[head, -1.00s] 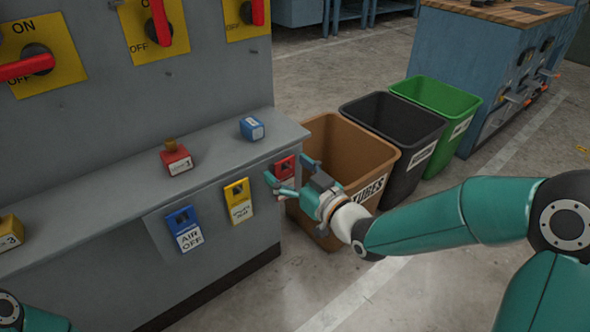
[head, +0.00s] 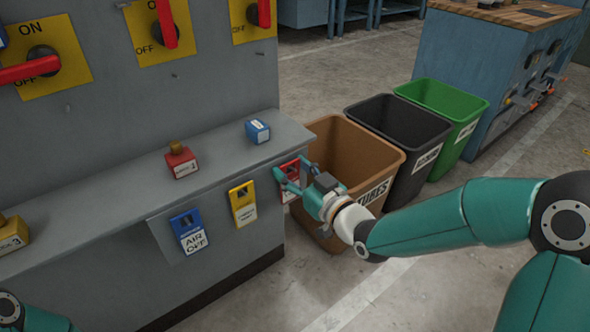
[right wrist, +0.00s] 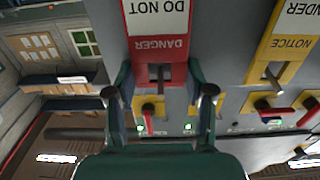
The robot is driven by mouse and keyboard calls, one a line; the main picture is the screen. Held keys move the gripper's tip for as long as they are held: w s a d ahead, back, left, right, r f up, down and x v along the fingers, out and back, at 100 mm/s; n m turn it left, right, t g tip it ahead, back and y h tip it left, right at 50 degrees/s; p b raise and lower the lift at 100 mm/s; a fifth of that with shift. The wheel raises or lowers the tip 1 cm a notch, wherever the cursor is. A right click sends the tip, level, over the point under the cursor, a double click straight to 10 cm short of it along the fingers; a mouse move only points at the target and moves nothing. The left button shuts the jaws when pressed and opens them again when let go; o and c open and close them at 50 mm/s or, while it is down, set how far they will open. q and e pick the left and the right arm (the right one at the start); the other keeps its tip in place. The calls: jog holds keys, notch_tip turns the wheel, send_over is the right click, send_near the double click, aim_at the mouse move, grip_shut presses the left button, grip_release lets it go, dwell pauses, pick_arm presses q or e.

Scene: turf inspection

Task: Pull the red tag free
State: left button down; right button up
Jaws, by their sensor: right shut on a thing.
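The red tag (head: 290,168) hangs at the right end of the grey panel's front, below the ledge, partly hidden by my fingers. In the right wrist view the red tag (right wrist: 160,45) appears upside down, with a white "DO NOT" label and a red "DANGER" part with a slot. My right gripper (head: 292,179) is shut on the red tag, with one finger at each side of it. In the right wrist view the fingers (right wrist: 160,95) flank its slotted end. The tag still hangs at the panel. My left gripper is out of view; only part of my left arm shows.
A yellow tag (head: 243,203) and a blue "AIR OFF" tag (head: 188,232) hang to the left. Red (head: 181,162), blue (head: 258,131) and yellow (head: 12,235) padlock-like blocks stand on the ledge. A brown bin (head: 330,128) stands close behind my right gripper.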

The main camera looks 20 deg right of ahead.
jog(key=shift+r, duration=0.55)
jog(key=shift+c, duration=0.3)
jog(key=shift+s, duration=0.1)
jog(key=shift+b+v, duration=0.7)
jog(key=shift+v, duration=0.95)
jog(key=shift+s+d, duration=0.1)
jog(key=shift+s, duration=0.05)
jog(key=shift+b+v, duration=0.65)
jog(key=shift+v, duration=1.9)
